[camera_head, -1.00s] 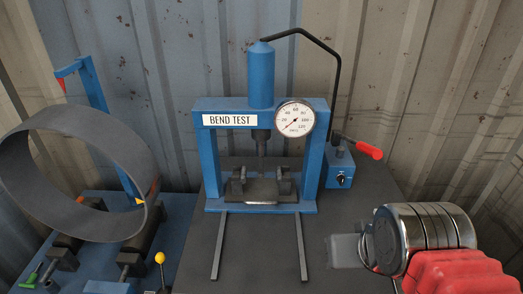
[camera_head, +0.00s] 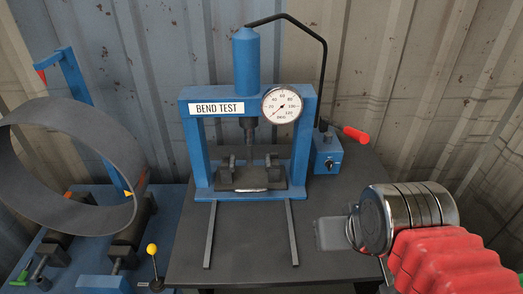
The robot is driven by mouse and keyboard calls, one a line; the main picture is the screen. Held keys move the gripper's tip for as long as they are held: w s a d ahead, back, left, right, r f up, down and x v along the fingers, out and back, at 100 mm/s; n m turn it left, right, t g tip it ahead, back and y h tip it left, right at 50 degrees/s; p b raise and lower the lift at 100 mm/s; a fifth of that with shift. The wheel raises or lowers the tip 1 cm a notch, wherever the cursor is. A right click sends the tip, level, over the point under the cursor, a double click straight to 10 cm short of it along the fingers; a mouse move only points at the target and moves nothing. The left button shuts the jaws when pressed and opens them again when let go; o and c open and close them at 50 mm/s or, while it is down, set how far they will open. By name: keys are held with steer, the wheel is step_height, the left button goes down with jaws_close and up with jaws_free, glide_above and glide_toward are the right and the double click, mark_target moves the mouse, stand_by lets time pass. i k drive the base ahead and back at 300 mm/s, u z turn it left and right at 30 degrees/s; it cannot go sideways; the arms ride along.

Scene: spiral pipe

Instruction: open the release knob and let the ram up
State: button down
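The blue press frame (camera_head: 193,150) labelled BEND TEST stands on the dark bench, with a blue cylinder (camera_head: 246,62) on top. Its dark ram (camera_head: 249,131) hangs below the crossbeam, over the bend fixture (camera_head: 232,172). Whether the ram touches a workpiece is too small to tell. The blue pump block (camera_head: 325,152) stands right of the frame, with a small black release knob (camera_head: 329,164) on its front and a red-gripped lever (camera_head: 354,134). My chrome and red arm parts fill the lower right, well below the knob.
A round gauge (camera_head: 282,104) hangs on the frame's right side. A black hose (camera_head: 322,70) arches from cylinder to pump. At left, a large grey pipe ring (camera_head: 118,150) rests on a blue roller stand. Two rails (camera_head: 293,235) extend forward; bench between pump and arm is mostly clear.

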mark_target(329, 165)
steer(key=k, duration=1.35)
steer(key=u, duration=0.3)
steer(key=i, duration=0.45)
steer(key=u, duration=0.6)
steer(key=i, duration=0.8)
steer(key=u, duration=0.1)
